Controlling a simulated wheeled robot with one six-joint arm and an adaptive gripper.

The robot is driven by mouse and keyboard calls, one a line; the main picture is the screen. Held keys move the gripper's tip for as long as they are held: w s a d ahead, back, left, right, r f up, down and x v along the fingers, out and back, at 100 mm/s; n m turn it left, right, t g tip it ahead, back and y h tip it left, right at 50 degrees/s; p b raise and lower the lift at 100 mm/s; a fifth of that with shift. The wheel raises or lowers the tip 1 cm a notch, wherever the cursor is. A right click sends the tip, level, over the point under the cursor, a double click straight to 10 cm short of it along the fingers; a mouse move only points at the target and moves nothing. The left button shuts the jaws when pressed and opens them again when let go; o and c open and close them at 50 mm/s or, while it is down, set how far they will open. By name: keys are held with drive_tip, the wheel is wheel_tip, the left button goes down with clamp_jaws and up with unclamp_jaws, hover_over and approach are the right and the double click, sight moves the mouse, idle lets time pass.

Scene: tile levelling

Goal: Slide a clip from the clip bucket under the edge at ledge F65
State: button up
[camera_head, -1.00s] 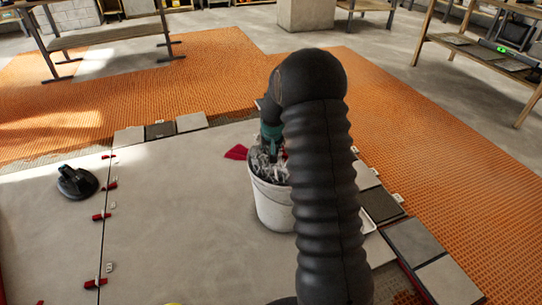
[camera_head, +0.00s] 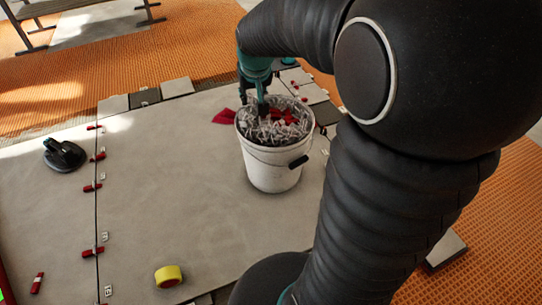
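The white clip bucket (camera_head: 270,165) stands on the large grey tile, filled with pale clips (camera_head: 275,130) and some red pieces. My gripper (camera_head: 259,108) reaches down at the left part of the bucket's mouth, its dark fingers at the clips. The clips and the small view hide whether it holds one. A seam between two large tiles (camera_head: 97,220) runs at the left, with several red wedges and pale clips along it. Small white labels (camera_head: 108,290) lie beside the seam, too small to read, so I cannot tell which ledge is F65.
A black suction cup (camera_head: 64,155) sits left of the seam. Orange matting (camera_head: 190,45) surrounds the tiles. The tile between bucket and seam is clear.

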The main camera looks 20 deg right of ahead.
drive_tip(key=s+a+r+n, duration=0.1)
drive_tip(key=s+a, duration=0.1)
drive_tip(key=s, duration=1)
drive_tip(key=s+a+r, duration=0.2)
drive_tip(key=s+a, duration=0.1)
drive_tip(key=s, duration=0.9)
drive_tip(key=shift+a+r+n+t+y, duration=0.25)
drive_tip(key=shift+r+n+t+y, duration=0.05)
drive_tip(key=shift+n+y, duration=0.1)
